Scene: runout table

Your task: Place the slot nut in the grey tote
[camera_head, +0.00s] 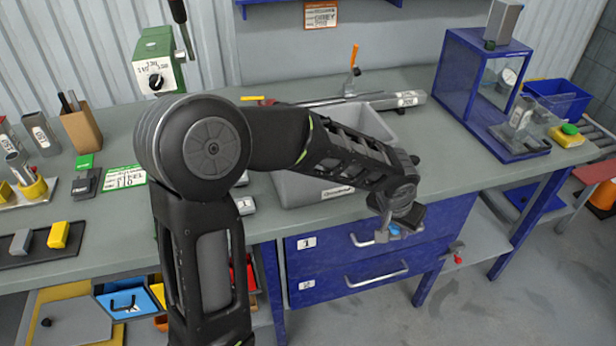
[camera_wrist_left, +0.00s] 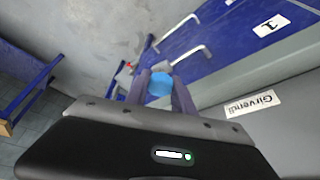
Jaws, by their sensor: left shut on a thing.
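My left gripper (camera_head: 390,233) is shut on a small blue piece (camera_head: 394,230), which I take to be the slot nut. It hangs in front of the blue drawers, just off the bench's front edge. In the left wrist view the blue piece (camera_wrist_left: 160,84) sits between the two fingers of the gripper (camera_wrist_left: 160,88). The grey tote (camera_head: 300,190) stands on the bench, behind and left of the gripper. My left arm hides part of the tote. Its labelled wall (camera_wrist_left: 290,115) shows at the right of the left wrist view. My right gripper is not in view.
Blue drawers (camera_head: 345,262) with metal handles lie under the bench front. A red-tipped fitting (camera_head: 457,257) juts out right of them. A blue-framed cabinet (camera_head: 462,75) stands at the back right. Bare bench top (camera_head: 445,150) lies right of the tote.

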